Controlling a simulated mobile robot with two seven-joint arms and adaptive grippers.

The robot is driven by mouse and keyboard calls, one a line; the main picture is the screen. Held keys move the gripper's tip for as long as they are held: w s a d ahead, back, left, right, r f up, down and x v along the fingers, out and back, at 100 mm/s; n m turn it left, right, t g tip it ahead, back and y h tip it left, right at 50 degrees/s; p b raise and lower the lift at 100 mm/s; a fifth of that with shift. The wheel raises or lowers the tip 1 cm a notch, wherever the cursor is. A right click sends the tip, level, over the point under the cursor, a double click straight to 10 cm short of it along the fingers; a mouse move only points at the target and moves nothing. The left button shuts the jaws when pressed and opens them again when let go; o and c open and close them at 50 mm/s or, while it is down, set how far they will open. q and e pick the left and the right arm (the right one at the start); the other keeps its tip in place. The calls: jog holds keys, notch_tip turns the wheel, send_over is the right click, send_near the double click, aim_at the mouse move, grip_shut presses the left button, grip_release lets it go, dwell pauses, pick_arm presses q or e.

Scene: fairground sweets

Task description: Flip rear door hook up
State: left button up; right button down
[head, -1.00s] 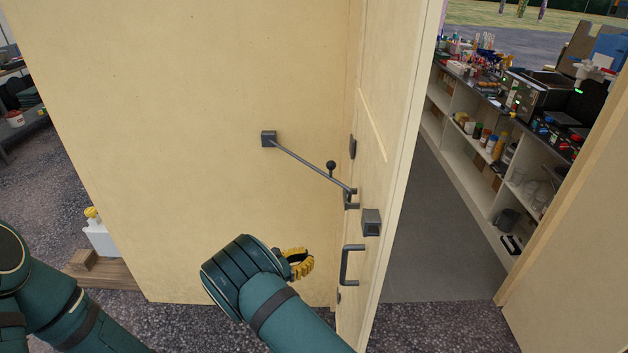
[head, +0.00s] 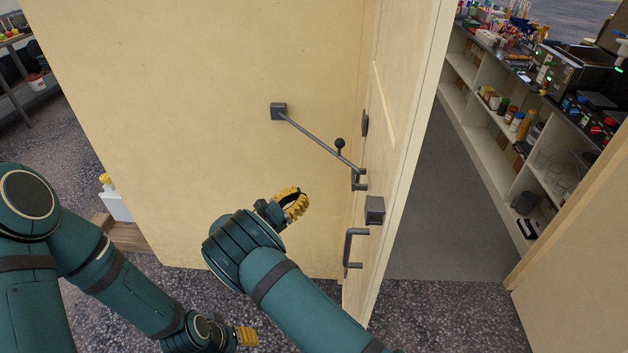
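The rear door hook (head: 318,140) is a thin grey rod with a round black knob. It runs from a grey wall block (head: 279,111) down to a bracket (head: 360,180) on the open door (head: 395,120), and its far end rests at that bracket. My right gripper (head: 296,204), with yellow fingers, is below and left of the hook's knob, apart from it. Its finger opening cannot be made out. My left gripper (head: 248,337) is low at the bottom of the view, far from the hook; its finger opening is also unclear.
The door has a grey pull handle (head: 351,248) and a square grey block (head: 375,210) below the bracket. Through the doorway is a shelf unit (head: 510,130) with jars and machines. The grey floor (head: 440,220) there is clear. A white bottle (head: 114,202) stands at left.

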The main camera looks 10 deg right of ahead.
pick_arm(q)
jog(key=shift+w+r+p, duration=0.15)
jog(key=shift+r+p, duration=0.45)
jog(key=shift+r, duration=0.05)
pick_arm(e)
jog(key=r+x, duration=0.2)
jog(key=x, duration=1)
jog(key=shift+s+a+r, duration=0.25)
jog(key=shift+r, duration=0.15)
pick_arm(q)
jog(key=shift+r, duration=0.1)
pick_arm(e)
jog(key=shift+r, duration=0.15)
